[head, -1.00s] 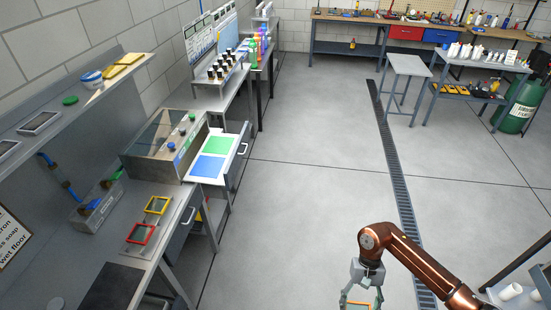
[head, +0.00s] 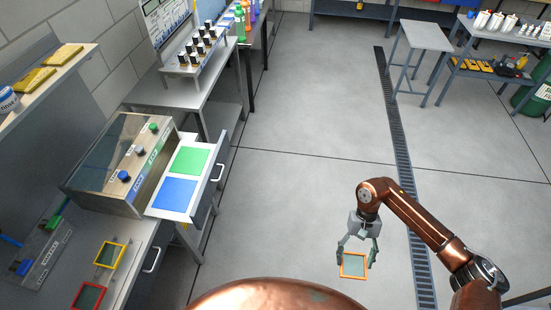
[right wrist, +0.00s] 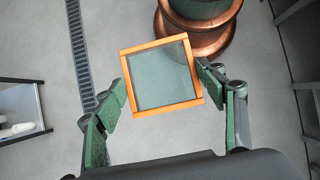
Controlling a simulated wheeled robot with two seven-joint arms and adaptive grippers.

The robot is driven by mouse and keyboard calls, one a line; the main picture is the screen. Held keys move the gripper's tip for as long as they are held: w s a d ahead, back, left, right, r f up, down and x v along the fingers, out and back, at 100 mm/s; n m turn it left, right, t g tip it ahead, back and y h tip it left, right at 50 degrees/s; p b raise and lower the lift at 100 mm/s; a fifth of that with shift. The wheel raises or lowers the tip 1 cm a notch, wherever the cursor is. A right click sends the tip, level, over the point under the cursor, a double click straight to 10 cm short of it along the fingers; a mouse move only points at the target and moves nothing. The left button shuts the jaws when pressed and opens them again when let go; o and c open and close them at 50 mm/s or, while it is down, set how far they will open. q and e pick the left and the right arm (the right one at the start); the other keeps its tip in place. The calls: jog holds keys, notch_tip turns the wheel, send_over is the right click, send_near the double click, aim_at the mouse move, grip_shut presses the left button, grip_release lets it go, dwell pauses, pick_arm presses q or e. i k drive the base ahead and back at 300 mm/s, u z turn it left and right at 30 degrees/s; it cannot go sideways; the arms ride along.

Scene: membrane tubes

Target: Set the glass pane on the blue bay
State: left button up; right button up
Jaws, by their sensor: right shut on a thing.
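My right gripper (head: 356,252) is shut on an orange-framed glass pane (head: 353,276), holding it over the open floor, well to the right of the drawer. In the right wrist view the glass pane (right wrist: 164,76) sits between the two green finger pads of the right gripper (right wrist: 163,88). The blue bay (head: 175,194) is a bare blue square on a white pulled-out drawer, in front of a bare green bay (head: 191,161). My left gripper is not in view.
A yellow-framed pane (head: 110,255) and a red-framed pane (head: 90,296) lie on the bench at lower left. A metal box with knobs (head: 125,165) stands behind the drawer. Floor is clear between drawer and right gripper.

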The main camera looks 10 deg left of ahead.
aim_at(174, 194)
jog(key=u, duration=1.15)
